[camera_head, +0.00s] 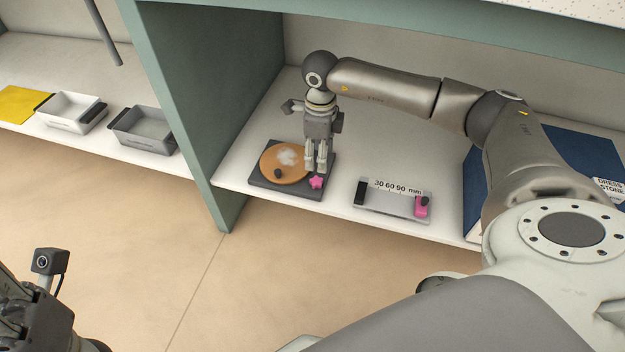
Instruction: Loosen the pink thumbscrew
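The pink thumbscrew (317,182) is a small star-shaped knob at the right front of a dark square base (287,190). Whether the fingers touch or hold the thumbscrew cannot be told. My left gripper is not clearly seen; only part of my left arm shows at the lower left corner.
Right of the base lies a grey gauge (390,203) marked 30 60 90 mm with a pink slider (421,206). A green upright panel (205,110) separates the left shelf, which holds a white tray (70,124), a grey tray (145,143) and a yellow sheet (20,103).

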